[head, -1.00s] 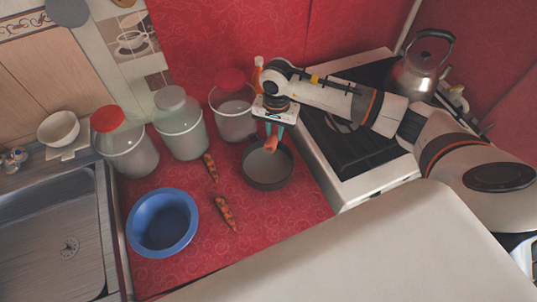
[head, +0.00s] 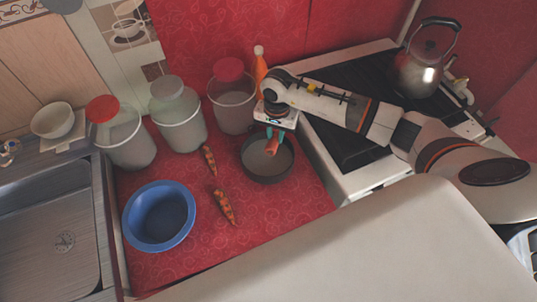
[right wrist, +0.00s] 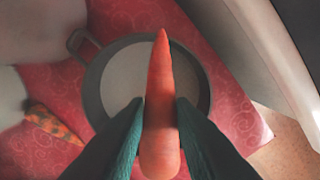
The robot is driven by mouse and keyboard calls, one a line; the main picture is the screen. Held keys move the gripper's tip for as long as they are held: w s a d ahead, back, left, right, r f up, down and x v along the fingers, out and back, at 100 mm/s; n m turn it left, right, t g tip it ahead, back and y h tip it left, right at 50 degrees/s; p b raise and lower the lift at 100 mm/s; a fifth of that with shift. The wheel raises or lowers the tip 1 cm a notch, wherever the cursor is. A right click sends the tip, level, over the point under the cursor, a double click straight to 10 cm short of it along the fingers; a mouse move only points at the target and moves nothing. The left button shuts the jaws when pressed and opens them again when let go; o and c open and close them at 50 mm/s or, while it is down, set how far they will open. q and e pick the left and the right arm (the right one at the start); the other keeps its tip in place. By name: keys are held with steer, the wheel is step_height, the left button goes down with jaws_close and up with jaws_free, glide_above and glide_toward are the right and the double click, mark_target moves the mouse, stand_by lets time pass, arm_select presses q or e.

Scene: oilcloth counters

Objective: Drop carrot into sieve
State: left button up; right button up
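The carrot (right wrist: 160,105) is plain orange and lies between the two green fingers of my right gripper (right wrist: 160,115), which are shut on it. Its tip points to the top of the right wrist view. In the head view the right gripper (head: 273,138) and carrot (head: 271,147) are over a dark round pan-like vessel (head: 262,176), which I take for the sieve. In the right wrist view this vessel (right wrist: 118,72) has a grey inside and a loop handle, and lies beneath the carrot, which hides part of it. My left gripper is not in view.
Two spotted, carrot-shaped things (head: 225,207) (head: 209,160) lie on the red counter (head: 275,215) left of the vessel. A blue bowl (head: 135,228) is further left. Lidded jars (head: 232,110) and an orange bottle (head: 260,66) stand behind. The stove (head: 350,150) is at the right.

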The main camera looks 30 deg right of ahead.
steer(key=o, duration=0.5)
steer(key=shift+c, duration=0.2)
step_height(320, 180, up, 12)
steer(key=b, duration=0.2)
steer(key=shift+b, duration=0.35)
steer(key=shift+s, duration=0.1)
